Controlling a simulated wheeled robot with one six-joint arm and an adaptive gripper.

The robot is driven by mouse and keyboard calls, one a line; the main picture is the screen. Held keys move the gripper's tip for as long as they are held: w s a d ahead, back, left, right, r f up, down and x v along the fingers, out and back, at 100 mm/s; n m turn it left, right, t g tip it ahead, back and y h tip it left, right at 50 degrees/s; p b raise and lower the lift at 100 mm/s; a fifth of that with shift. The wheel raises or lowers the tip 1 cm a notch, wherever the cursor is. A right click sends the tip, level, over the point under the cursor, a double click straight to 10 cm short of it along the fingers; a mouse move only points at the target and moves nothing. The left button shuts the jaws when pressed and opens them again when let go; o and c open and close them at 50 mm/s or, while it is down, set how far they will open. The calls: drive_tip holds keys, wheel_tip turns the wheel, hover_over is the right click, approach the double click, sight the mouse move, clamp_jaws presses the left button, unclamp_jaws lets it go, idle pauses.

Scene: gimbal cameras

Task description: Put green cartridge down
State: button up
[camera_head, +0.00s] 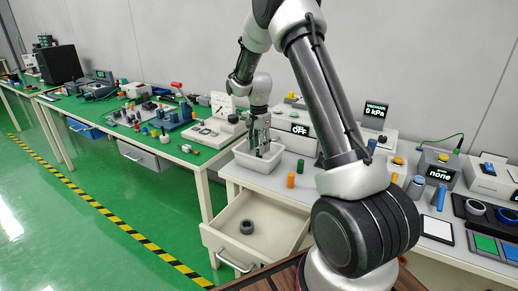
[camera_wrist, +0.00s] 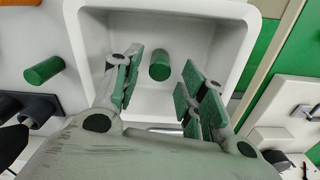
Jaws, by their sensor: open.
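A green cartridge (camera_wrist: 160,66) is inside the white tray (camera_wrist: 235,45), on its floor, in the wrist view. My gripper (camera_wrist: 161,88) is open, with its green-padded fingers apart on either side of the cartridge and no visible contact. In the head view my gripper (camera_head: 263,148) points down into the white tray (camera_head: 243,160) on the bench, and the cartridge there is hidden or too small to tell. A second green cylinder (camera_wrist: 43,70) lies outside the tray, to its left in the wrist view.
Orange cylinders (camera_head: 291,180) stand right of the tray. An open drawer (camera_head: 222,238) below holds a dark ring (camera_head: 246,227). Boxes with displays (camera_head: 300,129) stand behind. A second bench with a green top (camera_head: 95,107) and many items is at left.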

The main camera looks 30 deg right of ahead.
drive_tip(key=s+r+n, duration=0.1)
drive_tip(key=s+r, duration=0.2)
drive_tip(key=r, duration=0.6)
drive_tip(key=s+r+n, duration=0.1)
drive_tip(key=s+r, duration=0.2)
drive_tip(key=r, duration=0.6)
drive_tip(key=s+a+r+n+t, duration=0.2)
drive_tip(key=s+r+n, duration=0.4)
drive_tip(key=s, duration=0.6)
drive_tip(key=s+n+t, duration=0.2)
drive_tip(key=s+n, duration=0.3)
drive_tip(key=s, duration=1.4)
drive_tip(key=shift+a+f+n, duration=0.15)
drive_tip(key=shift+f+n, duration=0.1)
drive_tip(key=shift+n, duration=0.15)
